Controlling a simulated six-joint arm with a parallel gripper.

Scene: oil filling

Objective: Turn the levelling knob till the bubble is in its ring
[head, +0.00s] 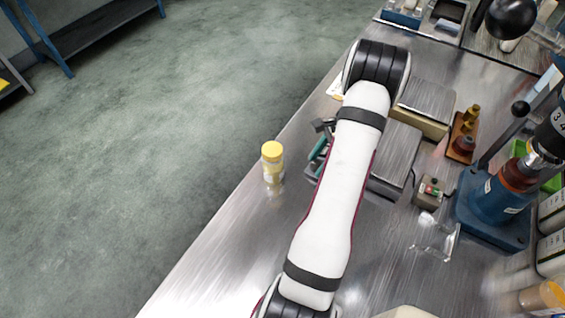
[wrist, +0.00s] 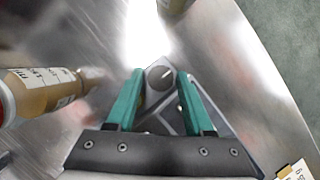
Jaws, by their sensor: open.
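In the wrist view the levelling knob (wrist: 160,76) is a round grey knob with a pale line on its face, on a dark grey plate (wrist: 172,118). My gripper (wrist: 159,80) is open, with one teal finger on each side of the knob. I cannot tell whether either finger touches it. In the head view my gripper (head: 318,155) shows only in part, beside and behind my white arm, and the knob is hidden there. I cannot make out the bubble or its ring in either view.
A yellow-capped bottle (head: 273,165) stands near the bench's left edge. In the wrist view an amber labelled bottle (wrist: 45,90) is close on the left. Right of my arm are grey blocks (head: 395,150), a small switch box (head: 428,193) and a blue press (head: 495,205).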

